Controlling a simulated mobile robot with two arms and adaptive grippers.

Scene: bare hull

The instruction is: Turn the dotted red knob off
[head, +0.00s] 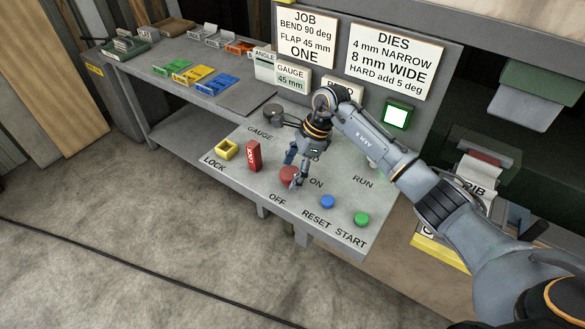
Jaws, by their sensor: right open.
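The red knob (287,175) sits on the sloping grey control panel, with the printed word ON to its right and OFF below it. It is partly covered by my gripper, and I cannot make out dots or which way it points. My right gripper (294,171) comes in from the right with its fingers pointing down at the knob. It is open, with its fingers at or just above the knob; I cannot tell whether they touch it. My left gripper is not in view.
On the panel are a yellow LOCK block (227,150), a red upright tag (254,156), a blue RESET button (327,202) and a green START button (362,219). A dark knob (273,111) stands near GAUGE. A lit green-framed button (396,117) is behind.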

